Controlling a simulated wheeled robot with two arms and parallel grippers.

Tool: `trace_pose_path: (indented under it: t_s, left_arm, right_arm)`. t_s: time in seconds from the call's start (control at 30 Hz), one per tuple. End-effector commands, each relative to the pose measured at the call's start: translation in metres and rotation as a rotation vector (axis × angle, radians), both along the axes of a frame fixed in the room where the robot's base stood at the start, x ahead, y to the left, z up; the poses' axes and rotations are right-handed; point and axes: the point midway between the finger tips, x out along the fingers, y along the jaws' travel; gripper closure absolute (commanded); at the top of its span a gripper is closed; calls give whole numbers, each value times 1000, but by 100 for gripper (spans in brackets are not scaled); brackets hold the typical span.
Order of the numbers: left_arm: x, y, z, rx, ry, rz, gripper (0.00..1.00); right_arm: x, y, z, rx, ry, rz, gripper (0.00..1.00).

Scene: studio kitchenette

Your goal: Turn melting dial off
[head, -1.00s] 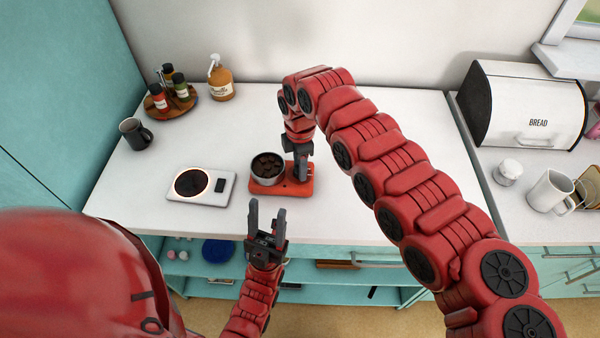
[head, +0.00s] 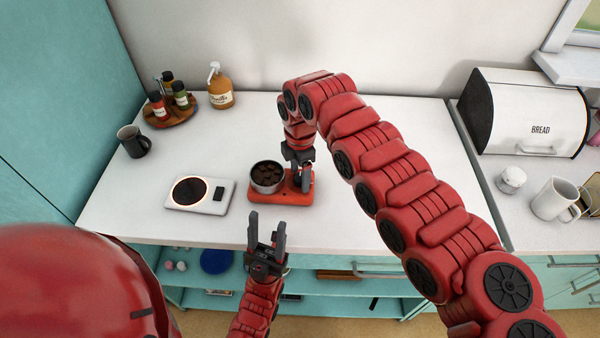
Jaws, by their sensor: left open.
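An orange-red melting device (head: 284,198) sits on the white counter. A metal pot (head: 267,181) with dark brown chunks stands on its left part. My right gripper (head: 303,184) points down at the right part of the device, beside the pot. It hides the dial there, and I cannot tell whether its jaws are open or touch anything. My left gripper (head: 267,220) is open and empty, in front of the counter's front edge and nearer me than the device.
A white hot plate or scale (head: 210,206) with a glowing ring lies left of the device. A dark mug (head: 132,141), a spice tray (head: 178,122) and an amber bottle (head: 220,91) stand farther back. A bread box (head: 530,112) and white mug (head: 553,198) are at right.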

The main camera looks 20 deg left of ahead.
Motion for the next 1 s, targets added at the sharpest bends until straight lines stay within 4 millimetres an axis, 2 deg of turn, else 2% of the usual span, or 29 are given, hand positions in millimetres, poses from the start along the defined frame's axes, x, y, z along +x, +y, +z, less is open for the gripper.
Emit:
trace_pose_path:
  t_s: [0.27, 0.43, 0.57, 0.7, 0.83, 0.9, 0.97, 1.0]
  left_arm:
    - [0, 0, -1, 0, 0, 0, 50]
    - [0, 0, -8, 0, 0, 0, 50]
    - [0, 0, -17, 0, 0, 0, 50]
    - [0, 0, -26, 0, 0, 0, 50]
    - [0, 0, -29, 0, 0, 0, 50]
    - [0, 0, -18, 0, 0, 0, 50]
    - [0, 0, -15, 0, 0, 0, 50]
    - [0, 0, -3, 0, 0, 0, 50]
  right_arm:
    - [0, 0, 1, 1, -1, -1, 28]
    - [1, 1, 18, 3, -4, 0, 28]
    - [1, 1, 48, 2, -6, 0, 28]
    - [0, 1, 88, 2, -9, 1, 28]
    - [-1, 0, 119, 2, -6, 2, 28]
    - [-1, 0, 141, 1, -4, 0, 28]
    - [-2, -1, 154, 1, -4, 1, 28]
    - [-1, -2, 163, 1, -1, -1, 28]
